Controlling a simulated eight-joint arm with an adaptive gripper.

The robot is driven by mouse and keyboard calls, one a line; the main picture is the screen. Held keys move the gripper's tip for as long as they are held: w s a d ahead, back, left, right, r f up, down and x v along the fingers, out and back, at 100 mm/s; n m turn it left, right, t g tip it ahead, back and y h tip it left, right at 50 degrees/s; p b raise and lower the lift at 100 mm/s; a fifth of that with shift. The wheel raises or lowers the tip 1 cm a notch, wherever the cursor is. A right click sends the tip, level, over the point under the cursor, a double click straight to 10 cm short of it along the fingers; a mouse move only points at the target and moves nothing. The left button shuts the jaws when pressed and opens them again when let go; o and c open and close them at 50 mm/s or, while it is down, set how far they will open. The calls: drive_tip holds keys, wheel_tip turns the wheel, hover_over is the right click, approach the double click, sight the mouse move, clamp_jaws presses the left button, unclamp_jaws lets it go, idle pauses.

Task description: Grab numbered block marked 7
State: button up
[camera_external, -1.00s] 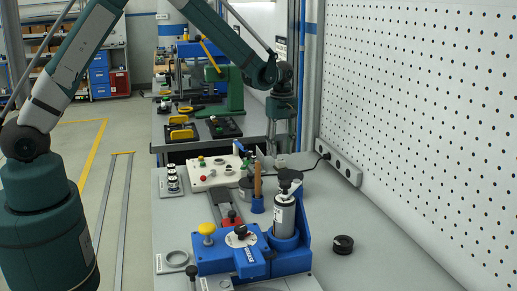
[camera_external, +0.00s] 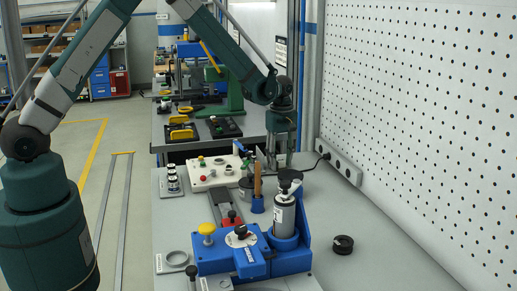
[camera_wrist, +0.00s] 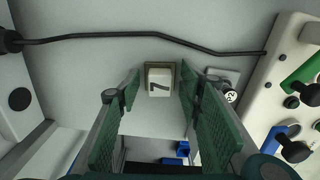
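The block marked 7 (camera_wrist: 160,80) shows in the wrist view, a pale square face with a dark 7 and a darker rim, on the grey bench top. My gripper (camera_wrist: 159,92) is open, with its green fingers to the left and right of the block in the picture. Gaps show between the fingers and the block, and I cannot tell how far the tips are above the bench. In the external view my gripper (camera_external: 281,158) points down at the far end of the near bench. The block cannot be made out there.
A black cable (camera_wrist: 120,35) runs past the block. A small round piece marked 2 (camera_wrist: 231,96) is right of the right finger. A white panel with knobs (camera_external: 212,173) stands left of my gripper in the external view, and a power strip (camera_external: 338,162) right.

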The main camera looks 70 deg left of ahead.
sight(281, 160)
idle(0.3)
drive_tip(key=c, duration=1)
drive_tip(key=shift+r, duration=0.1)
drive_tip(key=shift+r, duration=4.9)
